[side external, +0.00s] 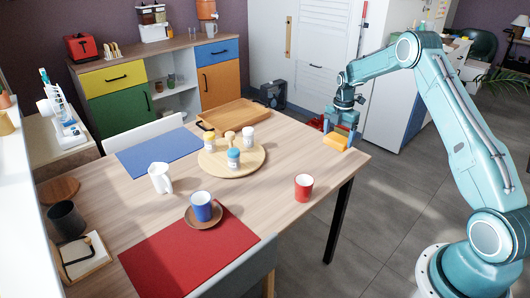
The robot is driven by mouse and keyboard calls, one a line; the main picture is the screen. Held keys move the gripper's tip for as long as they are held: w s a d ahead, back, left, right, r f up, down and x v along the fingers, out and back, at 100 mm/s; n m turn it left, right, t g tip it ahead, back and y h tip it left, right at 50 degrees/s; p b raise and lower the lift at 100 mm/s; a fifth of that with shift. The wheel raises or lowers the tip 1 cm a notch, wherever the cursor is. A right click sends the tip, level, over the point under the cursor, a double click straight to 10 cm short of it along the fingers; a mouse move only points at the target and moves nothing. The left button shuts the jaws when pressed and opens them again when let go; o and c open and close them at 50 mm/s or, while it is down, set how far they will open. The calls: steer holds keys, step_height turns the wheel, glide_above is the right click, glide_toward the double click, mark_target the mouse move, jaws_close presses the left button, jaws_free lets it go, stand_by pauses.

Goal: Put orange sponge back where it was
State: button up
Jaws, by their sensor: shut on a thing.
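The orange sponge (336,143) is at the right end of the wooden table, near its edge. My gripper (338,134) points down from above and is shut on the sponge. The sponge is at or just above the table top; I cannot tell whether it touches. Part of the sponge's upper side is hidden by the fingers.
A round board (216,163) with several jars stands mid-table, and a wooden tray (237,114) lies behind it. A red cup (304,187) stands near the front right edge. Bare table surrounds the sponge's left side.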

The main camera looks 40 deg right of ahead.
mark_target(338, 138)
steer(key=shift+f, duration=2.35)
steer(key=shift+f, duration=2.15)
steer(key=shift+f, duration=0.15)
steer(key=o, duration=0.9)
step_height(338, 138, up, 12)
steer(key=shift+f, duration=0.1)
steer(key=shift+r, duration=0.3)
